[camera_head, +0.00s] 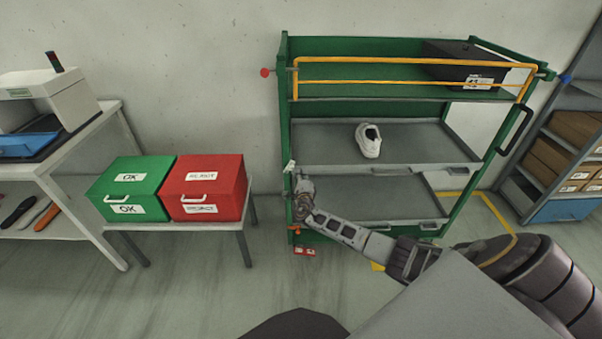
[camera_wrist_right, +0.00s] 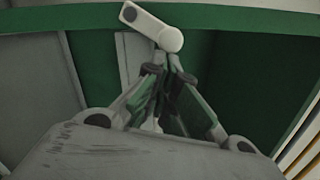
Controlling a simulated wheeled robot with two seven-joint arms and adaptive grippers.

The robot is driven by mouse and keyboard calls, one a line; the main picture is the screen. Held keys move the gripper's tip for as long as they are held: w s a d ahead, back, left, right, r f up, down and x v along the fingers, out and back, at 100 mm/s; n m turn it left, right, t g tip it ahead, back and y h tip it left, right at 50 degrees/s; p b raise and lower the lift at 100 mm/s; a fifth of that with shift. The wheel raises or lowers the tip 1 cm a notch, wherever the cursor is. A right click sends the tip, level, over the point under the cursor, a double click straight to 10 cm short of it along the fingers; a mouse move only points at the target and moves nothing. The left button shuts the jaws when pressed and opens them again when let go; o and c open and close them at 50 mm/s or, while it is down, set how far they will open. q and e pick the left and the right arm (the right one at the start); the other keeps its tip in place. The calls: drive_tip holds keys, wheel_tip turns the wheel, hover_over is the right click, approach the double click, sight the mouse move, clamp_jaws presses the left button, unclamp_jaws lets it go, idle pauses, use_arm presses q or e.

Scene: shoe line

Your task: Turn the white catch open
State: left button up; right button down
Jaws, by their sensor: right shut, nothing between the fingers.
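The white catch (camera_head: 290,166) sits on the left front post of the green rack, near the middle shelf. In the right wrist view the catch (camera_wrist_right: 150,26) is a short white lever with a dark dot at its upper left end, slanting down to a rounded lower right end. My right gripper (camera_head: 301,180) is at the post, just below the catch. In the wrist view its fingers (camera_wrist_right: 166,72) are close together and empty, with the tips just under the rounded end; I cannot tell whether they touch it. My left gripper is not in view.
The green rack (camera_head: 284,110) holds a white shoe (camera_head: 368,140) on its middle shelf and a black box (camera_head: 465,62) on top, behind a yellow bar (camera_head: 400,83). Green (camera_head: 131,188) and red (camera_head: 205,187) boxes stand on a low table to the left. Open floor lies in front.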

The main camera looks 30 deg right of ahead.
use_arm(q)
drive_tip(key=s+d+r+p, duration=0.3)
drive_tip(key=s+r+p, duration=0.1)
drive_tip(key=p, duration=0.1)
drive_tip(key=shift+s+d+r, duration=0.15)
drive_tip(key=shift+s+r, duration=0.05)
use_arm(e)
drive_tip(key=shift+w+a+r+n, duration=0.3)
drive_tip(key=shift+a+r+n, duration=0.2)
drive_tip(key=shift+r+n, duration=0.15)
drive_tip(key=shift+w+a+r+n, duration=0.3)
drive_tip(key=shift+a+r+n, duration=0.15)
drive_tip(key=shift+r+n, duration=0.15)
drive_tip(key=shift+s+d, duration=0.1)
drive_tip(key=shift+d, duration=0.1)
